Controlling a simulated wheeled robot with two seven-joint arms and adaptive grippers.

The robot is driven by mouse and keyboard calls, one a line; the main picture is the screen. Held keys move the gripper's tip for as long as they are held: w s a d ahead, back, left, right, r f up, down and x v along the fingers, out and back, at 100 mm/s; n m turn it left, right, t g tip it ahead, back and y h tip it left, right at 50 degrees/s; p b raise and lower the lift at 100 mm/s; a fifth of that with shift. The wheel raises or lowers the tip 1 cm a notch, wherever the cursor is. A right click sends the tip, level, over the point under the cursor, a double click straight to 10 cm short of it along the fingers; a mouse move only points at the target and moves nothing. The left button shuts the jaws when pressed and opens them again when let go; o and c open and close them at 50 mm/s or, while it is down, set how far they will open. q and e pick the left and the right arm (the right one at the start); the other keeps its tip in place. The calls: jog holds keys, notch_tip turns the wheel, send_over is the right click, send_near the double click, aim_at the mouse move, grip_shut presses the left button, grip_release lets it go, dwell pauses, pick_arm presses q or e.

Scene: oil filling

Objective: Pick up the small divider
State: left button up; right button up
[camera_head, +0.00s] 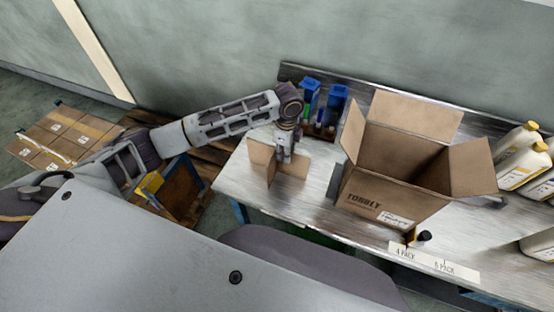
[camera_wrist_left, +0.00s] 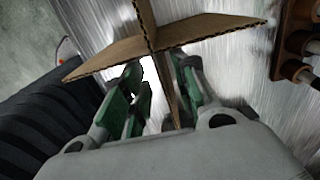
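The small divider (camera_head: 292,165) is a brown cardboard cross standing on the metal table's left end. My left gripper (camera_head: 284,156) is above it, pointing down at its top. In the left wrist view, the crossed panels of the divider (camera_wrist_left: 190,34) stand just beyond the fingers. One panel edge reaches down between the green-padded fingers of the left gripper (camera_wrist_left: 158,88). The fingers are apart, with a gap showing between the left finger and that panel. My right gripper is not in view.
An open cardboard box (camera_head: 375,190) stands on the table (camera_head: 318,205) right of the divider. A rack with blue-topped items (camera_head: 310,92) is behind it. White jugs with yellow caps (camera_head: 518,158) are at the right.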

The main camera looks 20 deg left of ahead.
pick_arm(q)
jog(key=shift+f, duration=0.4)
jog(key=shift+w+d+f+p, duration=0.1)
jog(key=shift+f+p, duration=0.15)
jog(key=shift+f, duration=1.05)
jog(key=shift+d+f+p, duration=0.1)
jog(key=shift+f+p, duration=0.15)
jog(key=shift+f, duration=1.05)
grip_shut()
